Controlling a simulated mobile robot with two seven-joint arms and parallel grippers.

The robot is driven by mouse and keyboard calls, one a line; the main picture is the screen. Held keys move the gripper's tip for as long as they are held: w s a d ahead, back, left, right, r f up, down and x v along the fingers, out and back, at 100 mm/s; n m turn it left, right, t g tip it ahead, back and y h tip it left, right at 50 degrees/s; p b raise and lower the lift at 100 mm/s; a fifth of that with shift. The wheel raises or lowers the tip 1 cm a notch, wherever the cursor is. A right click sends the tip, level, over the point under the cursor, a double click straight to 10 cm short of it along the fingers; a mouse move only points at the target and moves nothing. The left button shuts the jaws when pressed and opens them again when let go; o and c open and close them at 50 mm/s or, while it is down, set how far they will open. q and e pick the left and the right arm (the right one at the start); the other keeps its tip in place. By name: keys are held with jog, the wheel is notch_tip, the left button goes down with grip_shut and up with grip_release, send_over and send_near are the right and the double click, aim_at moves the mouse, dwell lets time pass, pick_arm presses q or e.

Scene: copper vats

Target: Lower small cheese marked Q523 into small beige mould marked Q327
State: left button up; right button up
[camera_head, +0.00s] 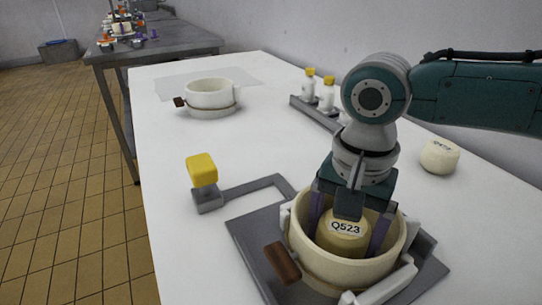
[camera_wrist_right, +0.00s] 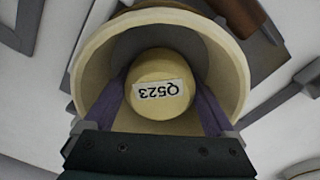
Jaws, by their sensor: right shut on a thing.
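The small cheese marked Q523 (camera_head: 341,238) is pale yellow with a white label and sits inside the beige mould (camera_head: 392,262), surrounded by its wall. My right gripper (camera_head: 350,225) reaches down into the mould, its purple fingers shut on either side of the cheese. In the right wrist view the cheese (camera_wrist_right: 160,100) shows between the fingers, with the mould's rim (camera_wrist_right: 235,70) around it. I cannot tell whether the cheese touches the mould's floor. No Q327 mark is readable on the mould. The left gripper is not in view.
The mould stands on a grey plate (camera_head: 255,250) with a yellow-topped lever (camera_head: 203,175) beside it. Another beige mould (camera_head: 211,95) stands farther back. A second cheese (camera_head: 440,156) lies at the right. White bottles (camera_head: 326,95) stand in a grey rack. The table's left middle is clear.

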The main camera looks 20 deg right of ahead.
jog(key=shift+f, duration=0.1)
jog(key=o, duration=1.3)
jog(key=shift+o, duration=0.2)
notch_tip(320, 180, up, 10)
jog(key=p, duration=0.3)
jog(key=s+a+r+n+t+y+p, duration=0.2)
jog(key=s+a+r+n+y+p, duration=0.15)
jog(key=s+a+n+p, duration=0.55)
jog(key=s+d+r+n+t+h+p, duration=0.2)
jog(key=s+d+r+n+h+p, duration=0.1)
jog(key=s+d+r+p, duration=0.3)
notch_tip(320, 180, up, 39)
jog(key=s+p, duration=0.1)
jog(key=p, duration=3.5)
jog(key=shift+f+n, duration=0.15)
jog(key=shift+n, duration=0.15)
